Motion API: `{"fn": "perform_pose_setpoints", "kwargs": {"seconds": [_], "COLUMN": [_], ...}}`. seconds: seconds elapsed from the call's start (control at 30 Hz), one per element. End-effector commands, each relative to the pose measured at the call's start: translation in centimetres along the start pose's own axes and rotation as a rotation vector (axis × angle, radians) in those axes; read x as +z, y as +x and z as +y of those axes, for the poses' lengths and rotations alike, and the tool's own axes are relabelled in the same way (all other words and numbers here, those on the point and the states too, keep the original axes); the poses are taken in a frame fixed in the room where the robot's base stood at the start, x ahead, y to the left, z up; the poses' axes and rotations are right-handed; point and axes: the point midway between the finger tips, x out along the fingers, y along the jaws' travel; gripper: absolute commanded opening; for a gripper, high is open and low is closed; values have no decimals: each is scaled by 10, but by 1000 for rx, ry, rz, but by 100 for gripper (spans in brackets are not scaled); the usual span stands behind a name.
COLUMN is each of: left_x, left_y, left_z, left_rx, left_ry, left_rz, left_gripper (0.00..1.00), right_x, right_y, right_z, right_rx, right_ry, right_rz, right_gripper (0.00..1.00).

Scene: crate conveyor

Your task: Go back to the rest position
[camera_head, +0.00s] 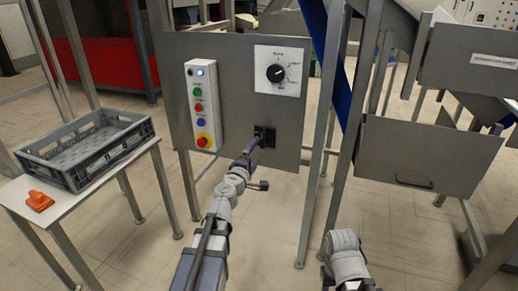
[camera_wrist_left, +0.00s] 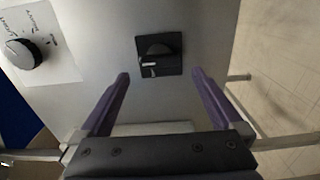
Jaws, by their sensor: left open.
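My left gripper (camera_head: 257,147) reaches the lower right part of a grey control panel (camera_head: 235,95). In the left wrist view its two purple fingers (camera_wrist_left: 162,76) are apart, with nothing between them. A black square switch with a rotary knob (camera_wrist_left: 158,54) sits on the panel just beyond the fingertips. This switch also shows in the head view (camera_head: 266,133), partly behind the gripper. I cannot tell whether a finger touches it. Part of my right arm shows at the bottom of the head view; its fingers are not visible.
The panel also carries a white button box (camera_head: 202,105) and a dial plate (camera_head: 281,71). A grey crate (camera_head: 90,147) and an orange object (camera_head: 39,201) are on a table (camera_head: 75,205) at left. Metal posts and a grey bin front (camera_head: 425,158) stand at right.

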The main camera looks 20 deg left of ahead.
Motion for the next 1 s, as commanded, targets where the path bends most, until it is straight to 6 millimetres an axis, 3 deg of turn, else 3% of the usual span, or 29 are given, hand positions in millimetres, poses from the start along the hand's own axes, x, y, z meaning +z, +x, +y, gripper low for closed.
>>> {"fn": "perform_pose_setpoints", "kwargs": {"seconds": [0.7, 0.77, 0.87, 1.0], "left_x": [4, 16, 53, 118], "left_y": [-4, -4, -8, -32], "left_z": [-1, -4, -17, -63], "left_rx": [-4, -15, -61, -201], "left_ry": [13, 51, 181, 451], "left_rz": [-15, -52, -182, -453], "left_gripper": [100, 100, 100, 100], "right_x": [0, 0, 0, 0], "right_y": [0, 0, 0, 0], "right_z": [0, 0, 0, 0], "right_rx": [0, 0, 0, 0], "right_ry": [0, 0, 0, 0], "right_rz": [0, 0, 0, 0], "right_gripper": [50, 50, 50, 50]}}
